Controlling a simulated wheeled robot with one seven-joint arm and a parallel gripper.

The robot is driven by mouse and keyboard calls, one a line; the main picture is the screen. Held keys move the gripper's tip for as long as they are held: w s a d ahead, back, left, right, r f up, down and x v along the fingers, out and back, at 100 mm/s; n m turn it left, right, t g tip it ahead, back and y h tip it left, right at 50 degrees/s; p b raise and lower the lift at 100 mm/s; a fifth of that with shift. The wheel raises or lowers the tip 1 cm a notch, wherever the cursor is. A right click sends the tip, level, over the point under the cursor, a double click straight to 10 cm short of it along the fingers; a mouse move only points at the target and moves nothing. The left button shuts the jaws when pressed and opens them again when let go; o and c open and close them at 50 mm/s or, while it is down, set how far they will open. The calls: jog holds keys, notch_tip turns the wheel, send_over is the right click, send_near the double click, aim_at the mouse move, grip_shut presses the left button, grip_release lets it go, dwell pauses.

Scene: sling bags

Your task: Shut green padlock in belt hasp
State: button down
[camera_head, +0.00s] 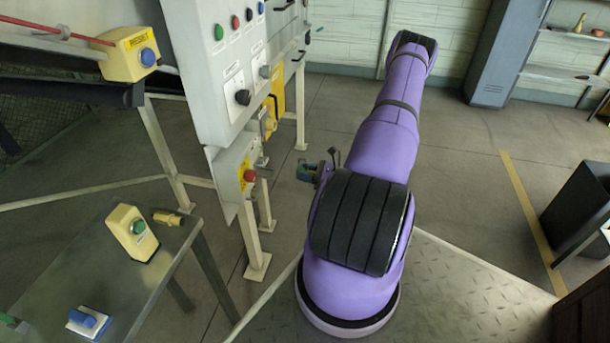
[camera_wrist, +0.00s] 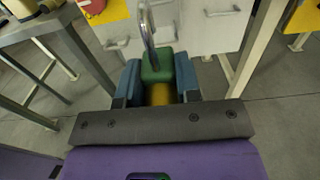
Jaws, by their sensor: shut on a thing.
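My gripper (camera_wrist: 158,88) is shut on the green padlock (camera_wrist: 157,68), with a blue-grey finger on each side of its body. The grey metal shackle (camera_wrist: 147,24) rises from the body and runs out of the top of the wrist view. Whether it is open or closed I cannot tell. A yellow part (camera_wrist: 160,95) shows below the green body between the fingers. In the head view the padlock (camera_head: 303,172) and my gripper (camera_head: 314,172) are small, left of my purple arm and right of the panel stand. I cannot make out the belt hasp for certain.
A metal table (camera_head: 80,250) at lower left bears a yellow button box (camera_head: 132,232) and a blue padlock-like item (camera_head: 88,322).

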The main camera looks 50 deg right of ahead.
aim_at(270, 175)
jog(key=shift+w, duration=0.15)
jog(key=shift+f+x, duration=0.15)
jog(key=shift+x, duration=1.2)
jog(key=shift+f+x, duration=0.15)
jog(key=shift+x, duration=1.15)
jog(key=shift+x, duration=3.85)
jog(key=shift+a, duration=0.1)
jog(key=c, duration=0.7)
grip_release()
jog(key=shift+c, duration=0.2)
jog(key=shift+o, duration=0.5)
jog(key=shift+f, duration=0.1)
jog(key=o, duration=0.5)
jog(key=shift+o, duration=0.2)
